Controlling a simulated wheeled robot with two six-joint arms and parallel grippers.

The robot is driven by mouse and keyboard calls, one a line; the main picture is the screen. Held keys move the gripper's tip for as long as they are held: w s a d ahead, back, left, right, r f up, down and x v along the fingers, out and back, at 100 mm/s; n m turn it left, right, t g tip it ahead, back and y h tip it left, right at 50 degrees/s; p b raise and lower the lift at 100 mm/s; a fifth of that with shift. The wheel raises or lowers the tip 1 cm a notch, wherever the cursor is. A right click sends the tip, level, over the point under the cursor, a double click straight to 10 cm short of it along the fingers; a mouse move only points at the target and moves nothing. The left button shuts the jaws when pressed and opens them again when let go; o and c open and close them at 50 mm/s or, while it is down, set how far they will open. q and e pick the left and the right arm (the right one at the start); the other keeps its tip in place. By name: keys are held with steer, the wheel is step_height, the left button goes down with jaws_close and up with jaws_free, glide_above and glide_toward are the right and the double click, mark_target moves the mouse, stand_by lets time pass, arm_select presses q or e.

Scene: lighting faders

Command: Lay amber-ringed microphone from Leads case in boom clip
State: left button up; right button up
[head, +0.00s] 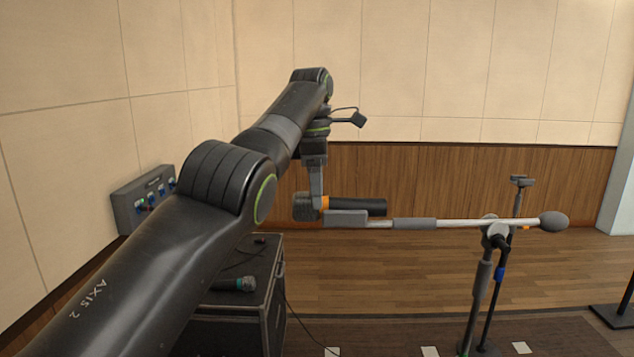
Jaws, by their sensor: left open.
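The amber-ringed microphone (357,207) lies level, its dark head to the left and its black body to the right. It appears to rest on the grey boom clip (345,219) at the left end of the boom, though I cannot tell how deep it sits. My left gripper (317,200) points down at the microphone, between its head and the amber ring, with its jaws open. The far finger is hidden. A black case (226,334) at the lower left holds a second microphone (236,284) with a teal ring. My right gripper is not in view.
The boom (455,223) runs right to a dark counterweight (553,221) on a stand (478,290). A second stand (520,181) with a blue band is close behind. A grey panel (144,201) is on the left wall. A cable hangs off the case.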

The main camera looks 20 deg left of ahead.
arm_select(q)
steer(key=r+p, duration=0.1)
steer(key=r, duration=0.1)
steer(key=s+r+p, duration=0.1)
steer(key=r+p, duration=0.1)
steer(key=r, duration=0.1)
steer(key=r+p, duration=0.1)
steer(key=r, duration=0.2)
steer(key=shift+s+a, duration=0.15)
steer(key=shift+s, duration=0.15)
step_height(320, 180, up, 9)
steer(key=p, duration=0.7)
steer(key=shift+a+t, duration=0.3)
steer(key=shift+a, duration=0.1)
